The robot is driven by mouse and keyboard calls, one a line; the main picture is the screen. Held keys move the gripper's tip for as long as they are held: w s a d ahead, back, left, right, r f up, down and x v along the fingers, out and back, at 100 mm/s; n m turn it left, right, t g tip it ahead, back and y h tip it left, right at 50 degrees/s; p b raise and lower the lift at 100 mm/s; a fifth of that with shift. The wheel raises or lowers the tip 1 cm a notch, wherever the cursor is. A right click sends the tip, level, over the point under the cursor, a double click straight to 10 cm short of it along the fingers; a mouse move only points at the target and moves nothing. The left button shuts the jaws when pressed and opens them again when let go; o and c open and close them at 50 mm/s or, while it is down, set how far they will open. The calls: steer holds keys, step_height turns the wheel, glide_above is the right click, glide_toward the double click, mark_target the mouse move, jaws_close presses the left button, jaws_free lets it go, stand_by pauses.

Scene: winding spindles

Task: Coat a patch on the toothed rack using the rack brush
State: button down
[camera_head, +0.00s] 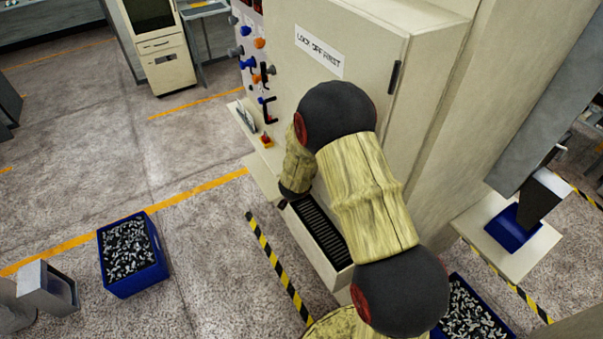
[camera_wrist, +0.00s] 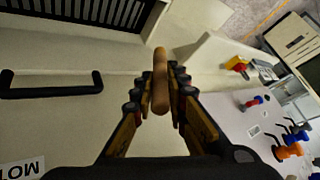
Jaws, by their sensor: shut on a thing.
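The toothed rack (camera_head: 318,228) is a row of dark bars in a pale tray (camera_head: 325,262) at the foot of the cabinet. In the wrist view the rack (camera_wrist: 85,12) shows at the top left. My gripper (camera_wrist: 160,92) is shut on a brown wooden handle, taken to be the rack brush (camera_wrist: 160,65). The handle points away from the wrist camera, and I cannot see any bristles. In the wrist view the handle is right of the rack's visible end. In the head view my arm hides the brush and most of the gripper, beside the rack's far end.
The beige cabinet (camera_head: 345,85) has a black door handle (camera_wrist: 55,84) and a panel of coloured knobs (camera_head: 258,68). Blue bins of metal parts stand on the floor at left (camera_head: 132,262) and lower right (camera_head: 465,312).

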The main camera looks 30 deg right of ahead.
steer(key=shift+w+d+r, duration=0.1)
steer(key=shift+d+r, duration=0.05)
steer(key=shift+d, duration=0.1)
steer(key=shift+f+b, duration=2.25)
steer(key=shift+f, duration=0.1)
